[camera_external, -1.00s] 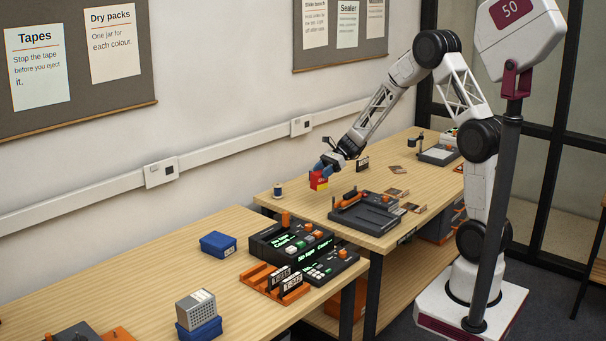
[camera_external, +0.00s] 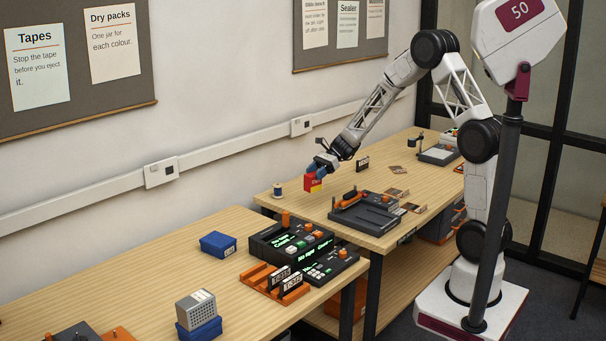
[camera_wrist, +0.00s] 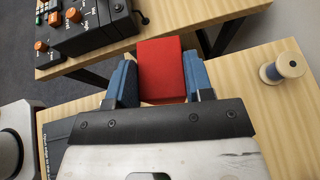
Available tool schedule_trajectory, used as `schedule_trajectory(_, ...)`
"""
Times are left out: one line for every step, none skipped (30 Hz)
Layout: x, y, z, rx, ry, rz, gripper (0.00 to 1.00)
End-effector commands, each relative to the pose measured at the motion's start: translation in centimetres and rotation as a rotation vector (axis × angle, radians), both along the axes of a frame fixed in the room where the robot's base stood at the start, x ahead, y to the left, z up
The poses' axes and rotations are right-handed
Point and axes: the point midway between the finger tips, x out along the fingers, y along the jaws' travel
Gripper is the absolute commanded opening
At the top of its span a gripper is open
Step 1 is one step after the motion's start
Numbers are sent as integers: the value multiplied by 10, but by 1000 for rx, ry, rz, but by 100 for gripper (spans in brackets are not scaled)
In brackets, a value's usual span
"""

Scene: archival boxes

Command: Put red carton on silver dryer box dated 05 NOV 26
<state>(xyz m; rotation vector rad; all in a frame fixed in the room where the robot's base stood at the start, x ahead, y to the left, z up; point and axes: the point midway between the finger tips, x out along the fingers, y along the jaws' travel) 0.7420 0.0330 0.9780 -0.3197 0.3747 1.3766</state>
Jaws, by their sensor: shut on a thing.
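In the wrist view the red carton (camera_wrist: 162,70) sits between the blue fingers of my gripper (camera_wrist: 163,84). A silver box (camera_external: 196,309) with a perforated face stands on a blue box (camera_external: 200,329) on the near table. I cannot read a date on it.
On the near table are a closed blue box (camera_external: 218,244), a black console (camera_external: 288,241) and an orange rack (camera_external: 272,281) with tapes. A spool (camera_external: 278,190) and a black device (camera_external: 364,215) are on the far table. A gap separates the tables.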

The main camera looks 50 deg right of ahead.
Motion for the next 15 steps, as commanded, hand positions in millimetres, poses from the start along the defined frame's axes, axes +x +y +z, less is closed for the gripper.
schedule_trajectory(0,11,1,-1,0,10,23)
schedule_trajectory(1,17,2,-2,0,15,23)
schedule_trajectory(1,27,3,-2,-1,23,23)
schedule_trajectory(1,34,3,-3,-2,28,23)
schedule_trajectory(1,41,4,-3,-1,33,23)
schedule_trajectory(1,51,5,-4,-1,41,23)
schedule_trajectory(1,58,5,-5,-2,47,23)
schedule_trajectory(1,65,6,-6,-2,53,23)
schedule_trajectory(1,75,7,-7,-3,60,23)
schedule_trajectory(1,83,8,-7,-4,65,23)
schedule_trajectory(1,90,8,-8,-3,70,23)
schedule_trajectory(0,100,9,-8,-4,77,23)
schedule_trajectory(-1,107,10,-9,-5,83,23)
schedule_trajectory(-1,115,11,-9,-5,89,23)
schedule_trajectory(-2,125,12,-9,-5,97,23)
